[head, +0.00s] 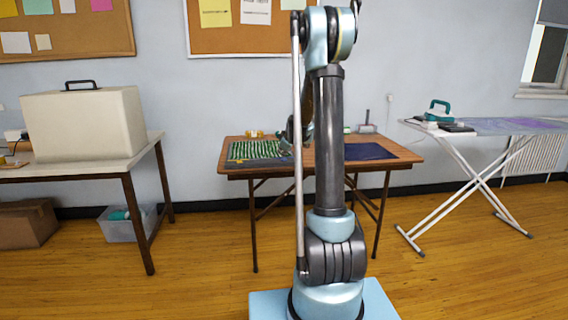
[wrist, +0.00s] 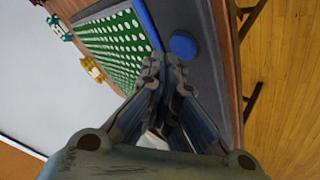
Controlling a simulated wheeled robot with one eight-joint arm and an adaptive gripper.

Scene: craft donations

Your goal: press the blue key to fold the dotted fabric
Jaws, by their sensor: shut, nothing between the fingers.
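The dotted fabric (wrist: 112,42), green with white dots, lies flat on the table in the wrist view. It also shows at the left of the table in the head view (head: 257,149). The blue key (wrist: 184,45) is a round disc on a dark grey board (wrist: 203,18), beside the fabric's blue edge strip (wrist: 148,22). My gripper (wrist: 165,68) is shut and empty. Its fingertips appear just by the key's near edge in the wrist view; I cannot tell whether they touch it. In the head view my arm hides part of the table.
The brown table (head: 411,158) also holds a dark blue cloth (head: 371,151) on its right. A side table with a cream case (head: 85,124) stands left, and an ironing board (head: 485,127) with a teal iron (head: 438,111) stands right.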

